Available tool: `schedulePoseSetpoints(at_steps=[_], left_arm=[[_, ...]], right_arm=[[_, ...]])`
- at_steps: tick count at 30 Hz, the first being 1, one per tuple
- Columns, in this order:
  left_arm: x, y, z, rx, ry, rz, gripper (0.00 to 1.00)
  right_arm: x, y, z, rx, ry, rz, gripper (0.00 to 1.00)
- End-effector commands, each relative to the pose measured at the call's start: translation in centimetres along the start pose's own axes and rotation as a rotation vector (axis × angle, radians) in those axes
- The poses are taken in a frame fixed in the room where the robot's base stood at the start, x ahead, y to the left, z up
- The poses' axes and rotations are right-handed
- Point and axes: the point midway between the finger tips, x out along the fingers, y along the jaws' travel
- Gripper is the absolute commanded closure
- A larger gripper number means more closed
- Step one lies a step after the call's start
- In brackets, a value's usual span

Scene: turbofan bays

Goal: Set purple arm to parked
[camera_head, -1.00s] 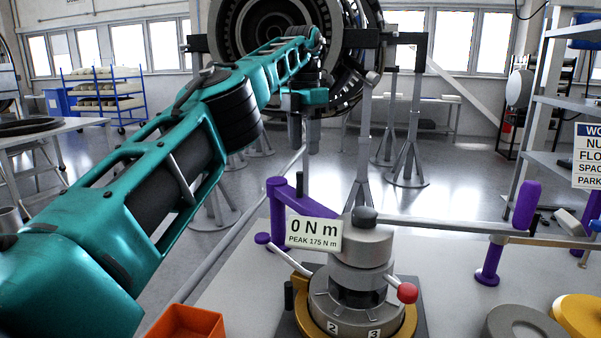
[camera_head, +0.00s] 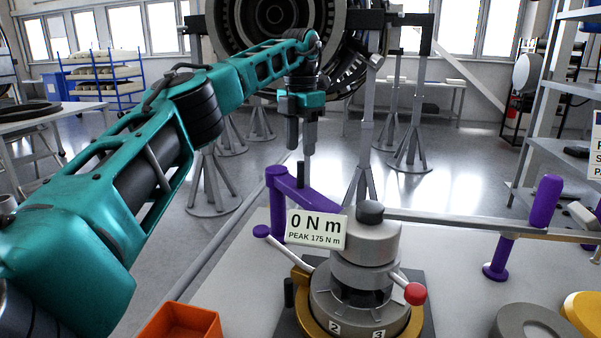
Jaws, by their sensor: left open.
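A grey bar (camera_head: 460,222) runs right from behind the machine. An upright purple handle (camera_head: 545,202) stands near its right part, and a short purple stand (camera_head: 497,258) is below. How these parts join is partly hidden. My left gripper (camera_head: 301,142) points down with its fingers apart and empty. In the picture it is just above the purple arm, with no visible contact. My right gripper is out of view.
A grey round machine (camera_head: 362,285) with numbered faces, a red-knobbed lever (camera_head: 414,293) and a "0 N m" sign (camera_head: 316,229) stands at bench centre. An orange bin (camera_head: 182,322) is at front left. Grey (camera_head: 530,322) and yellow discs (camera_head: 585,312) lie at right. An engine (camera_head: 275,30) hangs behind.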

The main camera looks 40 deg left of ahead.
Motion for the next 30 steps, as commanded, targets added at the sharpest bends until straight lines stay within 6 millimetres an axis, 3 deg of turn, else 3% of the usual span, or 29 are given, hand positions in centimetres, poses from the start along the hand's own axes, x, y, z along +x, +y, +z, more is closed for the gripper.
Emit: schedulePoseSetpoints(at_steps=[6,12,24,30], left_arm=[[4.6,0.1,-0.1,0.000,0.004,0.001,0.56],[6.9,0.1,0.0,-0.002,0.002,0.001,0.56],[7.6,0.0,0.0,-0.001,0.000,0.001,0.56],[7.6,0.0,0.0,-0.001,0.000,0.001,0.75]], right_arm=[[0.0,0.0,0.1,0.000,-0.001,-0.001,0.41],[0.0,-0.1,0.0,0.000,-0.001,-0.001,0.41],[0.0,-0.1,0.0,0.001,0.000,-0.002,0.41],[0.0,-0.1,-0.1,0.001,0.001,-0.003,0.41]])
